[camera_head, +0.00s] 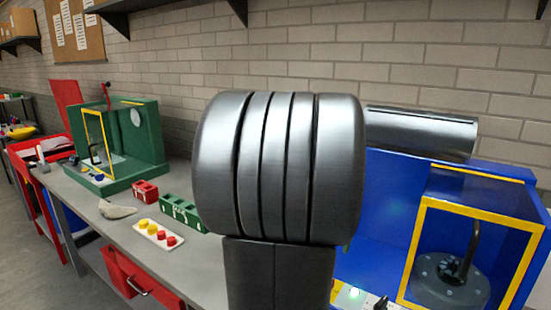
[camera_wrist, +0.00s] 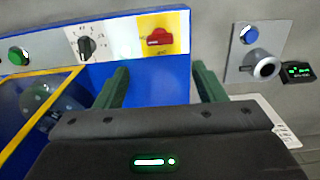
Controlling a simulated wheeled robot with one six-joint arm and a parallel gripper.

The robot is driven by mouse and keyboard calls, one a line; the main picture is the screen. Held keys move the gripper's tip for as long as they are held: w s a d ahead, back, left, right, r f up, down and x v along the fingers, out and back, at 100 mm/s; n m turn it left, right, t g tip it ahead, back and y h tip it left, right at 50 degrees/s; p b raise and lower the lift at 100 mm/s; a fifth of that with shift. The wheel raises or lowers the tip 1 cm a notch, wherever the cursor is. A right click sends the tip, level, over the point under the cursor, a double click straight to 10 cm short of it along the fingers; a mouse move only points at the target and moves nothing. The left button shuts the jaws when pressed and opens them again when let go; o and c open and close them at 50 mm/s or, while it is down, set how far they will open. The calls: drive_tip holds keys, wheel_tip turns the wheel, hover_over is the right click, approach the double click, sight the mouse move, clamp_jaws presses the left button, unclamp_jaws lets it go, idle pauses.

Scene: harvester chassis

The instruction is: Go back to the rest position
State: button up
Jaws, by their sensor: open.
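My gripper (camera_wrist: 162,84) shows in the wrist view as two green fingers standing wide apart, with nothing between them. Behind and above the fingers is a blue machine's control panel (camera_wrist: 110,45) with a green button (camera_wrist: 19,56), a black rotary knob (camera_wrist: 87,45) and a red switch (camera_wrist: 157,37) on a yellow plate. The fingers look apart from these controls. In the head view my own dark arm fills the middle and hides the gripper.
The blue machine (camera_head: 385,210) with a yellow-framed opening stands at right. A grey plate (camera_wrist: 257,55) carries a blue button and round knob, beside a small black display (camera_wrist: 298,71). Further left on the bench are a green machine (camera_head: 145,135), red block (camera_head: 145,191), green block (camera_head: 182,212) and white tray (camera_head: 158,236).

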wheel_tip(320, 180, down, 11)
drive_tip(key=shift+f, duration=0.4)
drive_tip(key=n, duration=0.5)
drive_tip(key=shift+b, duration=0.4)
drive_tip(key=n, duration=0.4)
drive_tip(key=shift+r+b, duration=0.1)
drive_tip(key=shift+b, duration=0.3)
drive_tip(key=n+b, duration=0.1)
drive_tip(key=n, duration=0.3)
drive_tip(key=shift+n, duration=0.4)
drive_tip(key=shift+n+b, duration=0.65)
drive_tip(key=shift+n, duration=1.55)
